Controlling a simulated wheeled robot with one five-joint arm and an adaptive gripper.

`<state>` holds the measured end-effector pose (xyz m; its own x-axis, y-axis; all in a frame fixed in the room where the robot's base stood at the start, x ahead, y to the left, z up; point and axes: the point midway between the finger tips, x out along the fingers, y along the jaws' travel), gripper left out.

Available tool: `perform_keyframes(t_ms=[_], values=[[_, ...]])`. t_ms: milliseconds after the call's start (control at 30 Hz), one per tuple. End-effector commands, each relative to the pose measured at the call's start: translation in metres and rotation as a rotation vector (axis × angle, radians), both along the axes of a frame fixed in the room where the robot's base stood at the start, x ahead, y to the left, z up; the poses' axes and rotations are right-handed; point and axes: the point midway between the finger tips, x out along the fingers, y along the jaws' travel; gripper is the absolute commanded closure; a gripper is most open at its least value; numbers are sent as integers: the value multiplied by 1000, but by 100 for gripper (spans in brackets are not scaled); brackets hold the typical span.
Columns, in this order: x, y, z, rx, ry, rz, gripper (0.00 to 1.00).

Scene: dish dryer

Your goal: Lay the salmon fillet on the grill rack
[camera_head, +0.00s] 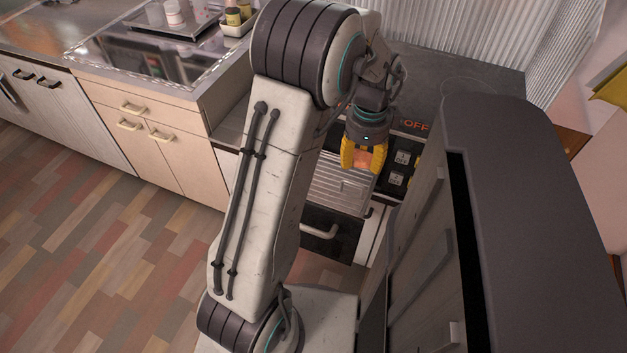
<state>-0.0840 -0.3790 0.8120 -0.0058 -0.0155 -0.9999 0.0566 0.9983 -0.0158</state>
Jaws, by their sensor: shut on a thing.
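My gripper (362,158) has yellow fingers and hangs from my arm near the front of the stove, right of the middle. Its fingers are shut on a small orange-pink piece, the salmon fillet (363,160). The fingers hide part of it. Below and left of the gripper is a silver ridged surface (337,190), which looks like the grill rack at the stove front. My arm hides its left part. The gripper appears above it, but I cannot tell the height gap.
A dark stove top (465,78) lies behind, with a control panel (400,160) marked OFF to the right of the gripper. A tall grey cabinet (540,180) stands close on the right. The sink counter (185,68) is at upper left. The wooden floor (110,240) is clear.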

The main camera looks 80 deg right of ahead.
Motion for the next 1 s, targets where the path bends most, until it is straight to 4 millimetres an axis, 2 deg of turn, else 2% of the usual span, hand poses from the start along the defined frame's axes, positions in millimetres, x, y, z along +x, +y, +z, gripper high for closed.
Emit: perform_keyframes(t_ms=[133,267,500,700,1000], values=[[5,0,-3,0,-1,-45,84],[22,-2,-14,2,-2,-55,84],[68,-8,-42,4,-4,-53,84],[98,-13,-60,2,-5,-55,84],[116,-16,-71,1,-6,-58,84]])
